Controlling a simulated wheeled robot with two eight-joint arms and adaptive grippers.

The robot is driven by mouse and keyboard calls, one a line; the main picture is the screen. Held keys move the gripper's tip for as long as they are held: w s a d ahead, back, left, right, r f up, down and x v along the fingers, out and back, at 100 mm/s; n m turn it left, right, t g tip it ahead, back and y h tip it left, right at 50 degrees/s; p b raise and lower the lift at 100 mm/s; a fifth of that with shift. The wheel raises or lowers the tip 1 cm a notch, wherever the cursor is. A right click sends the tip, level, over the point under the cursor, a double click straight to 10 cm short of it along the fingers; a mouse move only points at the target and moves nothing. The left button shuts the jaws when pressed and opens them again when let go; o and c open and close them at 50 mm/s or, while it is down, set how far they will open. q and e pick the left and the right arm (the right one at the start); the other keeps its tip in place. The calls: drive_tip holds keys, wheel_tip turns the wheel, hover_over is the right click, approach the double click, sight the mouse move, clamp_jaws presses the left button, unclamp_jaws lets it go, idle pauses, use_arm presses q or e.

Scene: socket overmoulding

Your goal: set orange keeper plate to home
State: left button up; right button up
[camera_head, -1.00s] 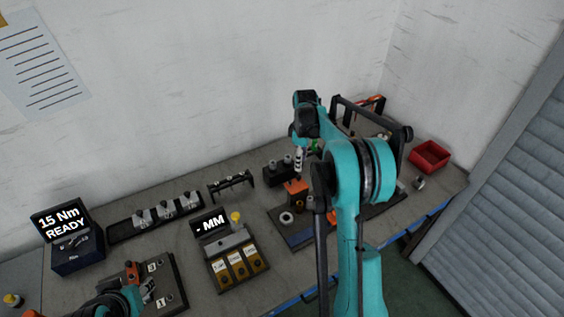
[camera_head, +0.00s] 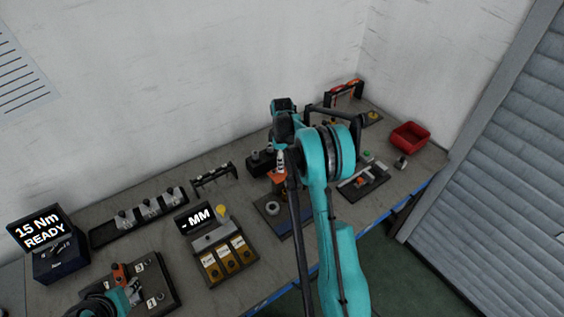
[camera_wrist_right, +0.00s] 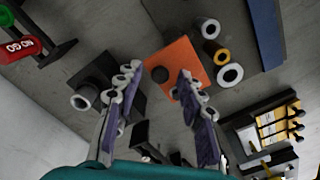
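The orange keeper plate (camera_head: 276,178) sits on a dark block at the back of the blue-edged base plate in the head view. In the right wrist view the orange plate (camera_wrist_right: 182,58) lies just beyond my fingertips, with a dark round knob near its edge. My right gripper (camera_head: 281,163) is above the plate, pointing down. In the wrist view the right gripper (camera_wrist_right: 160,80) has its fingers apart with nothing between them. My left arm shows at the bottom left of the head view; its left gripper (camera_head: 128,293) is too unclear to read.
A gauge display (camera_head: 195,216) with labelled slots, a torque display (camera_head: 38,232) and a rack of sockets (camera_head: 150,208) stand left. A red bin (camera_head: 410,137) and a dark fixture (camera_head: 363,182) stand right. Cylinders and rings lie beside the plate in the wrist view.

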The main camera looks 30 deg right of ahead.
sight(289, 176)
drive_tip(key=shift+c, duration=0.3)
clamp_jaws()
drive_tip(key=s, duration=0.4)
drive_tip(key=shift+s+d+b, duration=0.2)
drive_tip(key=shift+b, duration=0.15)
drive_tip(key=shift+c, duration=0.6)
unclamp_jaws()
drive_tip(key=shift+o, duration=0.9)
drive_tip(key=shift+s, duration=0.15)
